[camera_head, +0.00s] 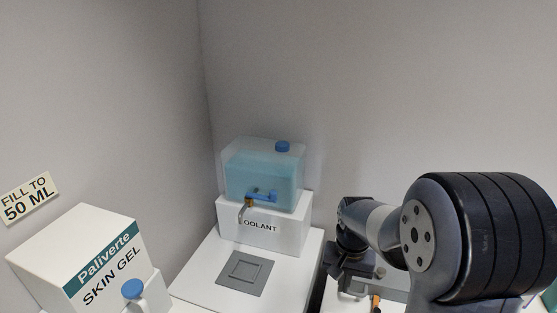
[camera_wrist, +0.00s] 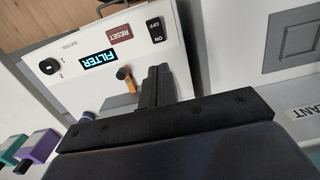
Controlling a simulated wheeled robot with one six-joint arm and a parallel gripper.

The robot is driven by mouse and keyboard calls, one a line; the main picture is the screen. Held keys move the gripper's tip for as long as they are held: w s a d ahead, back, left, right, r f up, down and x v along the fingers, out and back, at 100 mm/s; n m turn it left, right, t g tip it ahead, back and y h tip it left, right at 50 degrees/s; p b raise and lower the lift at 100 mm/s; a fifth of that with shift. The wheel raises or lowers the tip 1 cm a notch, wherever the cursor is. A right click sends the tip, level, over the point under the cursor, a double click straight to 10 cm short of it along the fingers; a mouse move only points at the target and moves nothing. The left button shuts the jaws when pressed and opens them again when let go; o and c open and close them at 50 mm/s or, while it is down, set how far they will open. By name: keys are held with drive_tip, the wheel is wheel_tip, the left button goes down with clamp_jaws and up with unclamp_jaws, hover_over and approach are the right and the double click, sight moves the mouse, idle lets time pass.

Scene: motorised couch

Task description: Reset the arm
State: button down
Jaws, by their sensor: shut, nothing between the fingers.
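My gripper (camera_wrist: 158,84) is shut and empty in the wrist view, its dark fingers together in front of a white control box (camera_wrist: 177,60). In the head view, my gripper (camera_head: 350,285) hangs low right of the coolant stand, partly hidden by my own arm. I cannot tell whether the fingers touch the box. My arm is bent, with its large dark joint filling the lower right of the head view.
A coolant tank (camera_head: 262,175) and a skin gel box (camera_head: 85,260) stand left of my arm. Purple (camera_wrist: 40,147) and teal parts lie lower left.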

drive_tip(key=f, duration=0.3)
drive_tip(key=s+f, duration=0.1)
drive_tip(key=f, duration=0.1)
drive_tip(key=s+f, duration=0.1)
drive_tip(key=f, duration=0.2)
drive_tip(key=shift+a+f, duration=0.25)
drive_tip(key=shift+f, duration=0.05)
drive_tip(key=shift+w+b, duration=0.4)
drive_tip(key=shift+b, duration=0.25)
drive_tip(key=b, duration=0.2)
drive_tip(key=shift+w+d+r+t+b, duration=0.1)
drive_tip(key=shift+r+t+b, duration=0.15)
drive_tip(key=shift+t+b, duration=0.15)
